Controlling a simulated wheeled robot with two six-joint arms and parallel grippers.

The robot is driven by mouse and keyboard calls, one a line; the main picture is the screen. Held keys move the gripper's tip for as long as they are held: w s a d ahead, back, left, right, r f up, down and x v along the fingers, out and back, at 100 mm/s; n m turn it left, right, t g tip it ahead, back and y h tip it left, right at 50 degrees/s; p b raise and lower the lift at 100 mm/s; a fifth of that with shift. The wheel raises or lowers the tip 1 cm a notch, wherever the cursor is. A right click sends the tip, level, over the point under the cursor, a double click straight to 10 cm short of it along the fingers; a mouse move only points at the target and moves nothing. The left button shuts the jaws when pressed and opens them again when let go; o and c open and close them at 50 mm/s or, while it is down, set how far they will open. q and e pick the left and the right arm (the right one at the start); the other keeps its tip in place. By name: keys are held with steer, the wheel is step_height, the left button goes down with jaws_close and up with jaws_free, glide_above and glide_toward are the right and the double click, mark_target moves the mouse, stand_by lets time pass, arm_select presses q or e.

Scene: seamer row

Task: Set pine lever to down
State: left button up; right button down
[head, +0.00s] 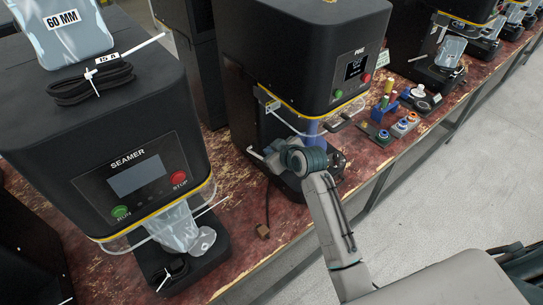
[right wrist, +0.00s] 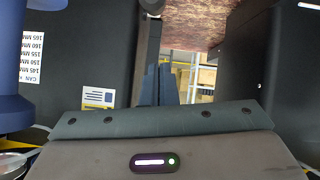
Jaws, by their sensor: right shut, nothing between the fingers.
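The pine machine is a black seamer (head: 300,45) with a dark screen whose small label looks like "PINE". My right gripper (head: 285,148) is low at its front left side, below the yellow-edged head, partly hidden by my own wrist. A thin pale bar (head: 257,153) sticks out to the left beside it; I cannot tell for sure that it is the lever. In the right wrist view my fingers (right wrist: 159,86) are shut with nothing between them. A dark bar (right wrist: 147,50) stands just beyond them, apart or touching I cannot tell. My left gripper is out of view.
Another seamer (head: 110,150) with a clear bag stands at the left. Blue-and-orange small parts (head: 404,125) lie on the worn red bench right of the pine machine. The grey floor is clear.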

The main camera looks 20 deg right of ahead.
steer(key=f+p, duration=0.1)
steer(key=f, duration=0.1)
steer(key=w+f+p, duration=0.1)
steer(key=f, duration=0.1)
steer(key=shift+w+d, duration=0.1)
steer(key=shift+w, duration=0.1)
steer(key=shift+s+d+f, duration=0.2)
steer(key=shift+s+f, duration=0.05)
steer(key=shift+f, duration=0.2)
steer(key=shift+w+f, duration=0.1)
steer(key=shift+f, duration=0.05)
